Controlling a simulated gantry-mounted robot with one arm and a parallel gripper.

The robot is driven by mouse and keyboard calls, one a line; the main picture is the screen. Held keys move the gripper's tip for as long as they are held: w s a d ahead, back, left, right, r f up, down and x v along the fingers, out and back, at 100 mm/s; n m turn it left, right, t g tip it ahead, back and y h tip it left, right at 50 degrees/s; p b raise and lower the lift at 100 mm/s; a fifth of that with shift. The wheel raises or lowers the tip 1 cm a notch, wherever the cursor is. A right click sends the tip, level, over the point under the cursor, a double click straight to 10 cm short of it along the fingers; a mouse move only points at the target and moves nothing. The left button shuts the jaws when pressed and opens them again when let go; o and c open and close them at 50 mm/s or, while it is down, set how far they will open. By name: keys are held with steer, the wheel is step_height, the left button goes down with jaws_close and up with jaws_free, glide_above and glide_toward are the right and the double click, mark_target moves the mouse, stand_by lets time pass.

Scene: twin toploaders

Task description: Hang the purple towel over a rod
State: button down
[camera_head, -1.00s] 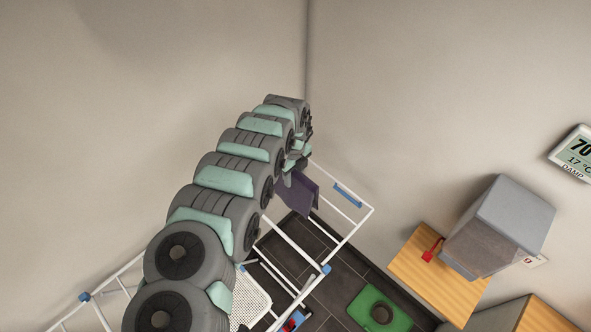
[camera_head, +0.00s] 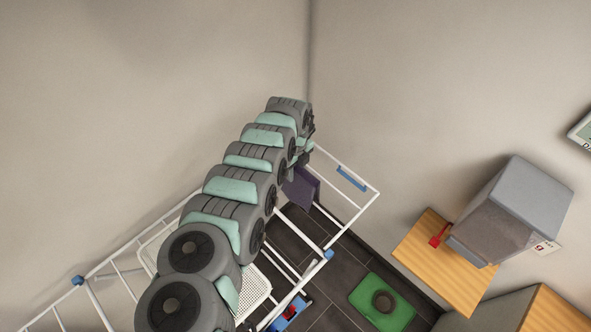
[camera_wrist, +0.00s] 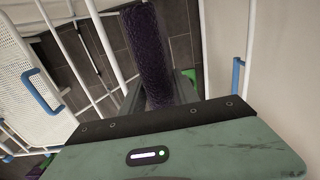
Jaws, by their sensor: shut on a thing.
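The purple towel (camera_head: 301,188) hangs down at the far end of my arm, beside the white drying rack's rods. In the wrist view the towel (camera_wrist: 148,52) is a dark, rough purple strip running away from my gripper (camera_wrist: 160,92). My gripper is shut on the towel; its fingers show on either side of it. The rack (camera_head: 345,229) has white rods and blue fittings. White rods also show in the wrist view (camera_wrist: 106,45), left of the towel. Whether the towel touches a rod cannot be told. My arm hides part of the rack.
A white perforated basket (camera_head: 256,288) lies below the rack, and shows left in the wrist view (camera_wrist: 38,100). A grey box (camera_head: 515,210) and wooden surface (camera_head: 447,268) are right. A green mat (camera_head: 365,292) lies on the dark floor. Walls bound the corner.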

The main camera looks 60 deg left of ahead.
steer(key=shift+f+b, duration=5.4)
steer(key=shift+f, duration=1.1)
steer(key=c, duration=0.8)
jaws_free()
steer(key=shift+c, duration=0.2)
steer(key=shift+r, duration=0.1)
steer(key=shift+r, duration=5.35)
steer(key=shift+r+p, duration=0.1)
steer(key=shift+p, duration=0.25)
